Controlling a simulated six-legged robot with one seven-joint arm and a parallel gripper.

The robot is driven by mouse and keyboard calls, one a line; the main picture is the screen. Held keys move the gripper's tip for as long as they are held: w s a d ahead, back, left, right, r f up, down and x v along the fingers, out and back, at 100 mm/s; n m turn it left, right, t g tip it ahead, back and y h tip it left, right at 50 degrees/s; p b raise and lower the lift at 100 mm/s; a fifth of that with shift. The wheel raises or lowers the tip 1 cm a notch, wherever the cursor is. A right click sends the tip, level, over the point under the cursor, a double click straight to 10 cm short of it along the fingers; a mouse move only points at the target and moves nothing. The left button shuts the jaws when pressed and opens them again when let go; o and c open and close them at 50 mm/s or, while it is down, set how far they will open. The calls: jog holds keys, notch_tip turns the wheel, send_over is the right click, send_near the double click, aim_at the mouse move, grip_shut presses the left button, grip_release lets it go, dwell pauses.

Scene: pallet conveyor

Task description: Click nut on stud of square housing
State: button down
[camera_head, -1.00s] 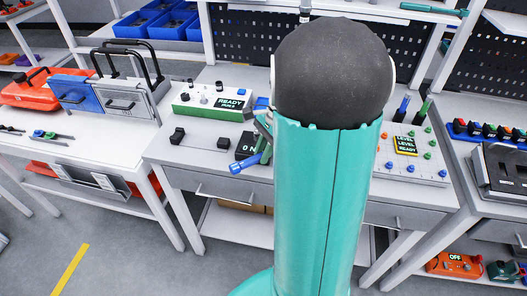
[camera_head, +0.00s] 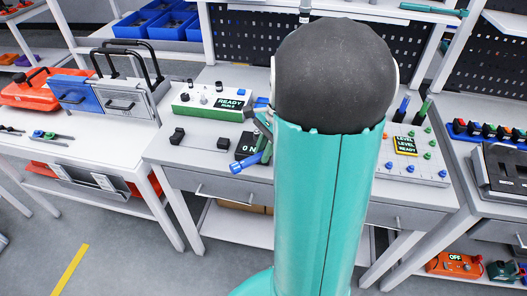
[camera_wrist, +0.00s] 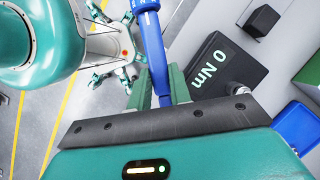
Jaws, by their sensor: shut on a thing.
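My gripper (camera_wrist: 160,84) is shut on a blue tool with a long handle (camera_wrist: 152,45), which looks like a torque wrench. The handle passes between the green fingers and points away from the wrist. The tool's blue end also shows in the head view (camera_head: 239,166), sticking out left of my arm at the bench front. A black box reading "0 Nm" (camera_wrist: 214,68) lies right of the tool in the wrist view. I cannot make out the square housing, its stud or the nut. My arm hides the middle of the bench in the head view.
A green-and-white unit with a "READY" display (camera_head: 212,103) stands at the bench back. A board with blue and green knobs (camera_head: 412,158) is right of my arm. A blue bin (camera_wrist: 298,128) shows in the wrist view.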

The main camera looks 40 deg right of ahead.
jog(key=shift+r, duration=2.05)
jog(key=shift+s, duration=0.15)
